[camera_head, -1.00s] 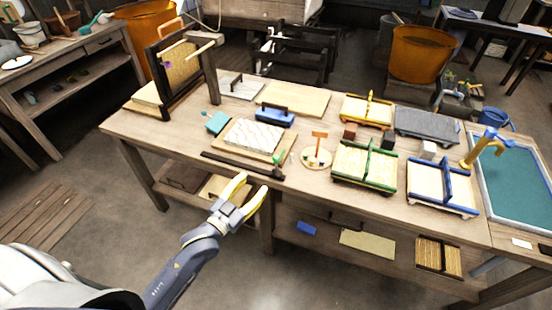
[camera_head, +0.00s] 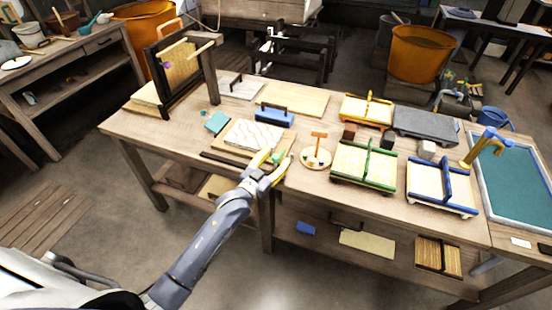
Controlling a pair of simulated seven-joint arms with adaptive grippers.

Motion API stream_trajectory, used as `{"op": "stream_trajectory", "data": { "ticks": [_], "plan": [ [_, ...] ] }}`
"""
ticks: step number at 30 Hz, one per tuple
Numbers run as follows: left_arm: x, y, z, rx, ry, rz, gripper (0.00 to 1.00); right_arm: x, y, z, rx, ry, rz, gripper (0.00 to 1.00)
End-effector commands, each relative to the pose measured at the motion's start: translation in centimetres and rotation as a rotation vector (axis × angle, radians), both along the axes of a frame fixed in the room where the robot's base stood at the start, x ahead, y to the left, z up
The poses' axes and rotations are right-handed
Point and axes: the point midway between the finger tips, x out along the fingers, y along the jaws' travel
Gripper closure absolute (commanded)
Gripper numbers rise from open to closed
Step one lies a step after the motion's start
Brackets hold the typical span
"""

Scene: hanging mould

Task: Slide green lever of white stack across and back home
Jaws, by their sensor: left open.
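The white stack (camera_head: 252,134) lies on a wooden board near the front edge of the bench, left of centre. A dark rail (camera_head: 226,161) runs along the front of it. The green lever (camera_head: 278,155) stands at the right end of this rail, partly hidden by my gripper. My left gripper (camera_head: 279,156) is open, with its yellow fingers reaching up to the lever, one on each side of it in the picture. I cannot tell whether they touch it. My right gripper is not in view.
A round stand with an orange T-shaped post (camera_head: 318,148) is close to the right of the lever. A green-framed mould (camera_head: 364,164) and a blue-framed mould (camera_head: 441,186) stand further right. A blue block with a handle (camera_head: 275,115) is behind the stack.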

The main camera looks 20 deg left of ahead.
Motion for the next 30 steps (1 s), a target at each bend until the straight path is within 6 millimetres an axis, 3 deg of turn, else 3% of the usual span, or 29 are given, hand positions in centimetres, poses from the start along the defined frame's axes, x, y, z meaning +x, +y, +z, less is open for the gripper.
{"op": "stream_trajectory", "data": {
  "ticks": [12, 25, 30],
  "plan": [
    [0.36, -0.10, 0.01, 0.000, 0.000, 0.000, 0.48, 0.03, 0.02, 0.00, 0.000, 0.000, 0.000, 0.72],
    [0.34, -0.09, 0.01, 0.000, 0.000, 0.000, 0.98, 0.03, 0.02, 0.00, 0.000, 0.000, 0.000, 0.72],
    [0.34, -0.10, 0.06, 0.000, -0.001, 0.000, 1.00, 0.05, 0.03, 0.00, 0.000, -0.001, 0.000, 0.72]
  ]
}}
